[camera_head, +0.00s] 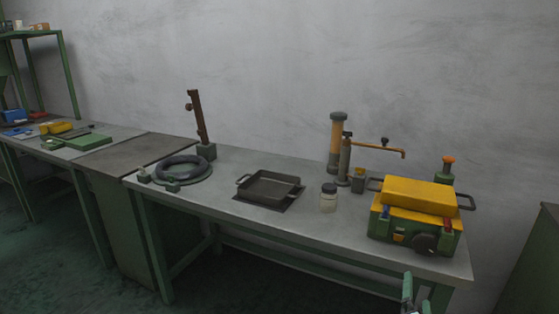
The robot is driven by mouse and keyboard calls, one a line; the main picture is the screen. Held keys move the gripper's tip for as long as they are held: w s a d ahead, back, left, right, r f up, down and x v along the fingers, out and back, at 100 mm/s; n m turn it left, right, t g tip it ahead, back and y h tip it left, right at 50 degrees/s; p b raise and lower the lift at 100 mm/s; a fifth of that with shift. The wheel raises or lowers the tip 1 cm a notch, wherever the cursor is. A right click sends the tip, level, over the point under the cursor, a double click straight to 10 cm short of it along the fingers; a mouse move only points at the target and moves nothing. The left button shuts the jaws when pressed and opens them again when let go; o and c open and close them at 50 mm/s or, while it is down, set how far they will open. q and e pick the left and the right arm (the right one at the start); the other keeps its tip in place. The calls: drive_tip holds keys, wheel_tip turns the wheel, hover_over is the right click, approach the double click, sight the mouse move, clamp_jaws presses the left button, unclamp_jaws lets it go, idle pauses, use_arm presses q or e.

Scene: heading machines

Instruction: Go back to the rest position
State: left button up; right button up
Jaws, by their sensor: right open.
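My right gripper (416,296) shows at the bottom edge of the head view, low and to the right. It is open, and I see nothing between its fingers. It is in front of the workbench's (223,199) front edge, below the yellow and green machine (416,216). My left gripper is not in view.
On the bench are a black ring (183,169), a dark square tray (269,187), a small jar (328,198) and an orange cylinder with a spout (338,140). A second table (110,158) joins at the left. The dark green floor (70,255) in front is clear.

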drive_tip(key=s+a+f+m+g+y+p, duration=0.2)
drive_tip(key=s+a+f+m+y, duration=0.3)
drive_tip(key=s, duration=0.8)
drive_tip(key=s+a+f+m+g+y+p, duration=0.2)
drive_tip(key=s+a+f+m+y, duration=0.3)
drive_tip(key=s+a+m, duration=0.8)
wheel_tip(320, 180, down, 4)
drive_tip(key=shift+s+a+r+g, duration=0.15)
drive_tip(key=shift+s+a+g, duration=0.2)
drive_tip(key=shift+a+g, duration=0.65)
drive_tip(key=shift+a+t, duration=0.25)
drive_tip(key=shift+t, duration=0.05)
